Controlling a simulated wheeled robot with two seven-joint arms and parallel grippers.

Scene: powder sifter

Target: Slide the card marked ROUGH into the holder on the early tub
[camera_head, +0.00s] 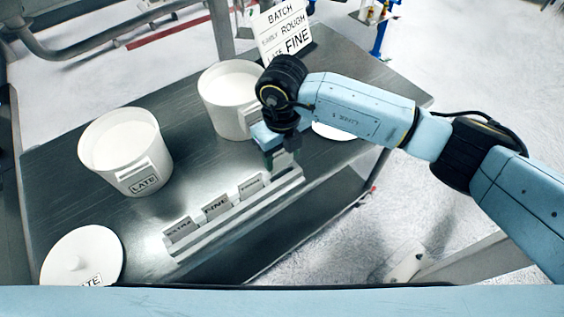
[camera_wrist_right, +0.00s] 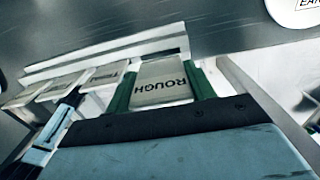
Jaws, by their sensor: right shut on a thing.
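My right gripper (camera_wrist_right: 163,88) is shut on the card marked ROUGH (camera_wrist_right: 164,80), with a green finger along each side of it. In the head view the right gripper (camera_head: 283,160) points down at the far right end of the card rack (camera_head: 232,222); the card is not clear there. I cannot tell whether its lower edge is still in the slot. The early tub (camera_head: 226,88), white and open, stands behind the gripper. My left gripper is out of view.
Several other cards stand in the rack, among them EXTRA (camera_head: 180,230) and FINE (camera_head: 216,208). The LATE tub (camera_head: 122,140) stands left, with a lid (camera_head: 75,262) at front left. Another lid (camera_wrist_right: 297,12) lies beyond the rack. A batch sign (camera_head: 284,32) stands at the back.

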